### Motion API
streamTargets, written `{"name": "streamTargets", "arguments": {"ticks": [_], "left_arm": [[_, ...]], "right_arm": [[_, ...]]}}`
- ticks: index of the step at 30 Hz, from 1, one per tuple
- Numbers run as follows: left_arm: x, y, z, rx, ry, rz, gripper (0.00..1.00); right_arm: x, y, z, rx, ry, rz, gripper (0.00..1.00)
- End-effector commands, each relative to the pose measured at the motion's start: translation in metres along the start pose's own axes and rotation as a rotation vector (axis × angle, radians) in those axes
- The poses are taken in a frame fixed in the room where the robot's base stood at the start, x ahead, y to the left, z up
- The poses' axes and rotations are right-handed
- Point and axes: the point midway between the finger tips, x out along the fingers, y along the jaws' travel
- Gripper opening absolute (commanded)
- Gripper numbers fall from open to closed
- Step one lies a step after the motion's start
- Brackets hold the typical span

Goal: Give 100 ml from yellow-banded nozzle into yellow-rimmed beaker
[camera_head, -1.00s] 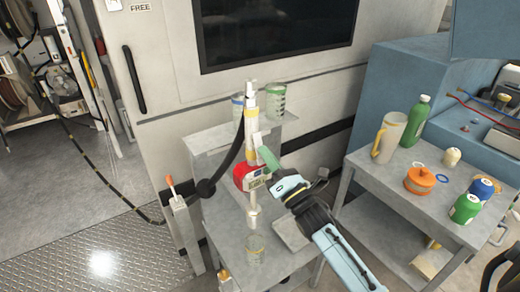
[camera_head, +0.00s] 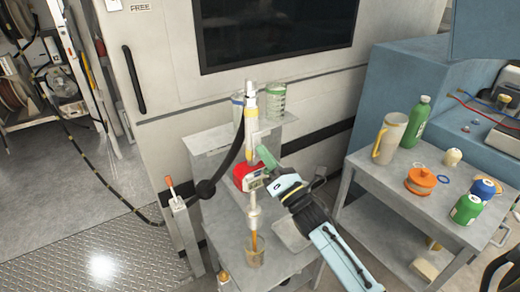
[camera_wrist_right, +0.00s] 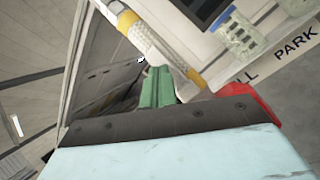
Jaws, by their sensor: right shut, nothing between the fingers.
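The yellow-banded nozzle (camera_head: 251,105) hangs upright over the small stand, and its band also shows in the wrist view (camera_wrist_right: 128,18). A red meter (camera_head: 241,178) with a pale display sits on it. Below its pale tip, an amber stream runs down into a clear beaker (camera_head: 256,257) on the lower shelf. Amber liquid shows in the beaker; the level is too small to read. The wrist view shows the fingers (camera_wrist_right: 157,88) close to the nozzle body. My left gripper is not in view.
A green-marked beaker (camera_head: 276,99) and a blue-rimmed one (camera_head: 238,104) stand on the upper shelf (camera_head: 205,143). A black hose (camera_head: 228,165) curves left of the nozzle. The right-hand table (camera_head: 390,195) holds a jug, bottles and an orange pot.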

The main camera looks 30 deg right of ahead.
Motion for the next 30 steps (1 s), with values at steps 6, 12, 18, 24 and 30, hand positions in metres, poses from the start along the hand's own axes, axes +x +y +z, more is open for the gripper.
{"name": "streamTargets", "arguments": {"ticks": [6, 12, 18, 24, 30], "left_arm": [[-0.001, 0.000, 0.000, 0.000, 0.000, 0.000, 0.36], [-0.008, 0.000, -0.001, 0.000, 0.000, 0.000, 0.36], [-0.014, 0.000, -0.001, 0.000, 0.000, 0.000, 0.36], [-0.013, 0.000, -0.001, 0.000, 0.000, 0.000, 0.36], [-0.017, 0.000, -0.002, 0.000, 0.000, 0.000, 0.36]], "right_arm": [[-0.001, 0.001, 0.001, 0.000, 0.000, 0.000, 0.00], [-0.007, 0.006, 0.006, 0.000, 0.000, -0.001, 0.00], [-0.014, 0.011, 0.011, 0.001, 0.000, 0.000, 0.00], [-0.015, 0.011, 0.011, 0.001, -0.001, 0.000, 0.00], [-0.018, 0.013, 0.014, 0.001, 0.000, -0.001, 0.00]]}}
